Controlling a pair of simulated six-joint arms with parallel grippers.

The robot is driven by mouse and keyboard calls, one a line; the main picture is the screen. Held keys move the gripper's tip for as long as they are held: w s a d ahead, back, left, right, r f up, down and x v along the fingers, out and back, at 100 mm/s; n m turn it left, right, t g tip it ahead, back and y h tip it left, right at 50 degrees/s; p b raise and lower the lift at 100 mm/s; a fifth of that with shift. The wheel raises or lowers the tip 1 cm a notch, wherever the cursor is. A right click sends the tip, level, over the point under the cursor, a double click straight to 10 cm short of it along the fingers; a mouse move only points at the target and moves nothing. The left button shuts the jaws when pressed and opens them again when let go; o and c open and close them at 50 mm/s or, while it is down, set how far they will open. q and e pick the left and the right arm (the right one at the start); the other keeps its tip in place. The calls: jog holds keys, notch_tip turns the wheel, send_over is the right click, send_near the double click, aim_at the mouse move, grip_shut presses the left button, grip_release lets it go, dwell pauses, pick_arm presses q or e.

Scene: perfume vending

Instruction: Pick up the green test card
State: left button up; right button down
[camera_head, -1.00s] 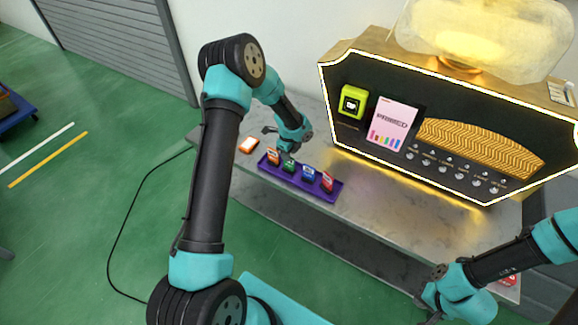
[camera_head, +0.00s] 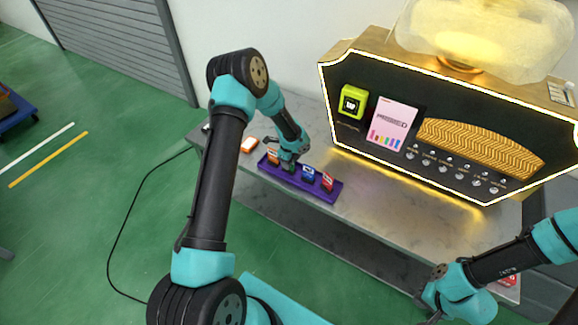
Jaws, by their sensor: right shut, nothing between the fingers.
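A purple tray (camera_head: 318,194) lies on the grey counter and holds small upright cards. An orange card (camera_head: 273,157) is at its left end, a blue card (camera_head: 308,174) right of the middle, and a red card (camera_head: 327,182) at the right end. My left gripper (camera_head: 288,163) is down at the tray between the orange and blue cards. It covers the green card's slot, so the green card is hidden, and whether the fingers grip it cannot be seen. My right gripper (camera_head: 433,316) is shut and empty at the bottom edge, right of centre.
An orange-and-white box (camera_head: 249,145) lies left of the tray. A lit black-and-gold vending machine (camera_head: 385,135) stands at the back, with a yellow-green reader (camera_head: 353,101) on its front. A red item (camera_head: 508,280) lies far right. The counter between tray and machine is clear.

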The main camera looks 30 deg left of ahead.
pick_arm(q)
jog(key=shift+c, duration=0.4)
grip_shut()
jog(key=shift+r, duration=0.15)
jog(key=shift+r, duration=1.55)
jog(key=s+d+r, duration=0.1)
jog(key=s+d, duration=0.7)
jog(key=s, duration=0.5)
jog(key=shift+s+d+r, duration=0.2)
jog(key=shift+s+r, duration=0.1)
jog(key=shift+s, duration=0.05)
jog(key=shift+w, duration=0.1)
